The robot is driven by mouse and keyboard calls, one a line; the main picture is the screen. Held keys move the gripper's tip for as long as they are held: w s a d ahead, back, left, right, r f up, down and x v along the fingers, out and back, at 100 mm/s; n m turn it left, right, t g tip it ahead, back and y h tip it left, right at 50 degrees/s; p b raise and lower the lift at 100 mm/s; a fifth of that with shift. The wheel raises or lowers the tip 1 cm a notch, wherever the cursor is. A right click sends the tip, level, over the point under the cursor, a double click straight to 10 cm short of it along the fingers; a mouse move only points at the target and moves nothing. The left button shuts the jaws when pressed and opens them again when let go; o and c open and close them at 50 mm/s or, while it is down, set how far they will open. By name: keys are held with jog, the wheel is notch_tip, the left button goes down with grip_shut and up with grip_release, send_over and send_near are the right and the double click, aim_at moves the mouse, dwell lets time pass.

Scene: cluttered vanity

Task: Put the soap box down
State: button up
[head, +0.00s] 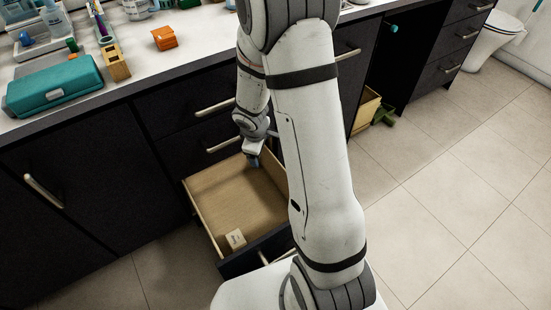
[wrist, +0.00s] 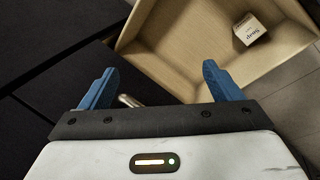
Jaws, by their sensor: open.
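The soap box (head: 236,239) is a small whitish carton lying in the open wooden drawer (head: 215,190), near its front left corner. In the wrist view the soap box (wrist: 249,29) shows printed lettering and rests on the drawer floor (wrist: 190,62), apart from the fingers. My gripper (wrist: 155,85) has two blue fingers spread wide with nothing between them. In the head view my gripper (head: 253,160) is small and partly hidden by my arm, over the back part of the drawer.
The counter above holds a teal case (head: 55,87), an orange box (head: 164,38) and a wooden block (head: 116,64). Dark cabinet fronts with metal handles stand beside and above the drawer. Another wooden drawer (head: 366,109) is open farther right. The tiled floor (head: 450,190) at right is clear.

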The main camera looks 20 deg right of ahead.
jog(key=s+r+m, duration=0.6)
jog(key=s+r, duration=0.3)
jog(key=r, duration=0.4)
jog(key=s+a+r+m+y, duration=0.1)
jog(key=s+r+m, duration=0.1)
jog(key=s, duration=0.4)
jog(key=s+a+r+m+g, duration=0.1)
jog(key=s+a+r+m, duration=0.1)
jog(key=s+r, duration=0.2)
jog(key=shift+s+r+g+y, duration=0.3)
jog(key=shift+s+r+y, duration=0.1)
jog(key=shift+s, duration=0.45)
